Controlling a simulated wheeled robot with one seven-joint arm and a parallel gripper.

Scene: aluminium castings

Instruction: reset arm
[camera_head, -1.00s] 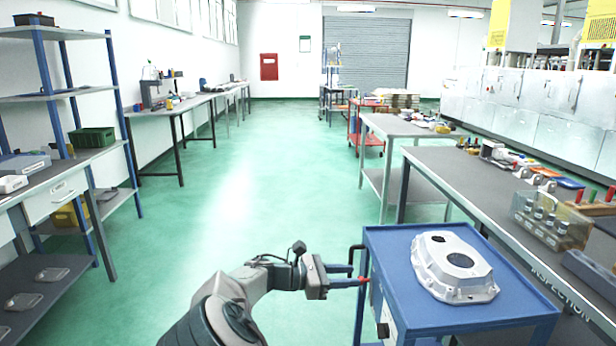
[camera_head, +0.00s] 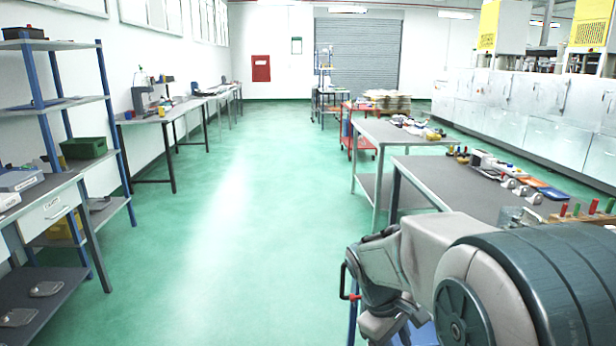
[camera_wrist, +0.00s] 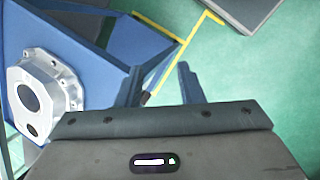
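My gripper (camera_wrist: 160,78) shows in the wrist view with its two blue-grey fingers apart and nothing held between them. It points down past the edge of the blue trolley (camera_wrist: 90,42). The silver aluminium casting (camera_wrist: 68,92) lies on the trolley, left of the fingers and apart from them. In the head view my arm is folded large across the lower right and hides the casting and nearly all of the trolley. The fingertips cannot be made out there.
A black trolley handle (camera_head: 344,280) shows beside my arm. The grey workbench (camera_head: 450,185) with small parts stands behind it at right. Shelving (camera_head: 60,103) and a drawer bench (camera_head: 45,212) line the left. The green floor (camera_head: 240,240) in the middle is clear.

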